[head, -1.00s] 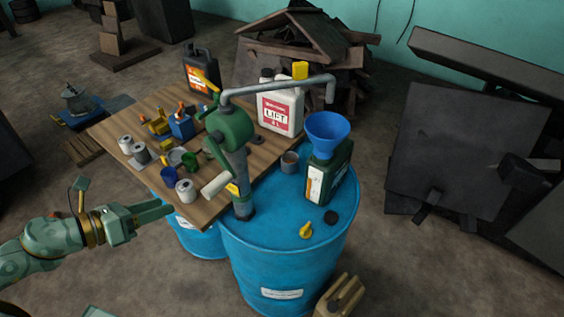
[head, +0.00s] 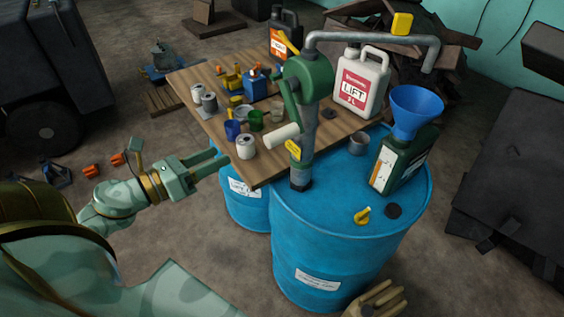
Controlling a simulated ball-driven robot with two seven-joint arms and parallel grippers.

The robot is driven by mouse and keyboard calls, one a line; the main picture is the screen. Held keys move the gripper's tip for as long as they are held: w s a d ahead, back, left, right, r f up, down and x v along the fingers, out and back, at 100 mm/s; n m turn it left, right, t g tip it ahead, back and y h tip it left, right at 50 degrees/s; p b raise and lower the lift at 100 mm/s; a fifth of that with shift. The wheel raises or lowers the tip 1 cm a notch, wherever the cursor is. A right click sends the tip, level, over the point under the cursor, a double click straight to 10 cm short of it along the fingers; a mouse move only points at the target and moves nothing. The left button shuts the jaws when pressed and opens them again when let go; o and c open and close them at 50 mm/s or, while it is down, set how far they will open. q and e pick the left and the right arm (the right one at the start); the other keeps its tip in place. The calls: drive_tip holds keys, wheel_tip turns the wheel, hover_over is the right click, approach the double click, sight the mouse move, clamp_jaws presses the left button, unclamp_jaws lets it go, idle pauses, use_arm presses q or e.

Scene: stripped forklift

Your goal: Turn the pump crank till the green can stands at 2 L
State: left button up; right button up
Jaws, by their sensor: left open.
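The green hand pump (head: 308,80) stands upright on the blue drum (head: 330,225). Its crank hangs down on the near left side and ends in a white handle (head: 283,136). A grey pipe (head: 375,38) runs right from the pump top and bends down above a blue funnel (head: 417,108). The funnel sits in the green can (head: 408,160), which stands on the drum. The can's liquid level cannot be read. My left gripper (head: 222,160) is open and empty at the table's near left edge, left of the handle and apart from it.
A wooden table (head: 215,128) behind the pump holds cans, cups, a white LIFT jug (head: 360,83) and a dark jug (head: 285,38). A grey cup (head: 358,145), a yellow piece (head: 362,215) and a black cap (head: 393,211) lie on the drum.

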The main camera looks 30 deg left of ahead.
use_arm(q)
drive_tip(key=s+d+m, duration=0.2)
drive_tip(key=m, duration=0.1)
drive_tip(key=h+p, duration=0.1)
drive_tip(key=p, duration=0.2)
approach(278, 136)
drive_tip(key=p+x, duration=0.1)
drive_tip(key=x, duration=0.2)
drive_tip(key=p+x, duration=0.1)
drive_tip(key=x, duration=0.2)
drive_tip(key=a+f+p+x, duration=0.1)
drive_tip(key=x, duration=0.3)
drive_tip(key=shift+w, duration=0.3)
drive_tip(key=shift+w+d, duration=0.2)
drive_tip(key=shift+w, duration=0.05)
drive_tip(key=shift+f, duration=0.1)
use_arm(e)
drive_tip(key=r, duration=0.4)
drive_tip(key=shift+s+d+r, duration=0.15)
drive_tip(key=shift+s+r, duration=0.1)
drive_tip(key=shift+s, duration=0.1)
use_arm(q)
clamp_jaws()
use_arm(e)
drive_tip(key=shift+f, duration=0.1)
